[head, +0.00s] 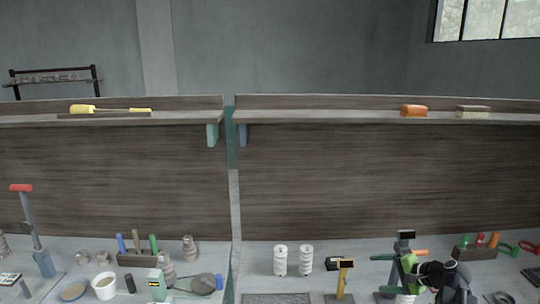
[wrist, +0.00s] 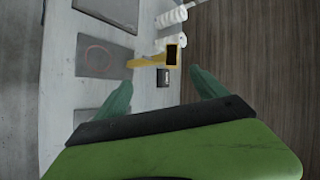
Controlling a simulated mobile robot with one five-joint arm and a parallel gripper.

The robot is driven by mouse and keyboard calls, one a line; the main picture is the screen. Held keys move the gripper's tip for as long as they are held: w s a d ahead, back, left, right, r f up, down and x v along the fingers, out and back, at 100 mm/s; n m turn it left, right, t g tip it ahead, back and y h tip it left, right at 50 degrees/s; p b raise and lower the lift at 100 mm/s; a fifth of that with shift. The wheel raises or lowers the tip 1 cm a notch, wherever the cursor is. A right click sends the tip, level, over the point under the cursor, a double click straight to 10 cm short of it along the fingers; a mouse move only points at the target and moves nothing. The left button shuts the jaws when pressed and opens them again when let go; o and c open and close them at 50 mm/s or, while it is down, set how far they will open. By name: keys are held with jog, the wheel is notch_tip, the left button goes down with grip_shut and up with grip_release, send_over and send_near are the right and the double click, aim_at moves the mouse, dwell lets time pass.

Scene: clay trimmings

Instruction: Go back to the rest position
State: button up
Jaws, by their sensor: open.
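My gripper (wrist: 160,88) shows in the wrist view as two teal fingers spread wide apart, with nothing between their tips. It is open. In the head view my arm, green and black, stands at the lower right over the bench (head: 240,282); the fingertips are hard to make out there. Beyond the fingers in the wrist view is a yellow stand with a black screen (wrist: 150,62). The same stand shows in the head view (head: 344,276), left of my arm.
Two white ribbed cylinders (head: 280,261) (head: 306,260) stand left of the yellow stand. A grey mat (head: 276,298) lies at the front. A tool rack (head: 474,253) stands right of my arm. A wooden back panel with a shelf (head: 360,118) rises behind the bench.

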jog(key=a+f+n+g+b, duration=0.1)
jog(key=a+f+n+g, duration=0.3)
jog(key=a, duration=0.9)
jog(key=a+f+n+g+b, duration=0.25)
jog(key=a+f, duration=0.25)
jog(key=a, duration=0.9)
jog(key=s+a+f+n+g+h, duration=0.2)
jog(key=s+a+f+n, duration=0.2)
jog(key=a, duration=0.1)
jog(key=s+d+f+n+h, duration=0.1)
jog(key=s+d+n+h, duration=0.1)
jog(key=s+d+h, duration=0.1)
jog(key=s+d+g, duration=0.1)
jog(key=d, duration=0.1)
jog(key=shift+s+d+h, duration=0.15)
jog(key=shift+d+h, duration=0.25)
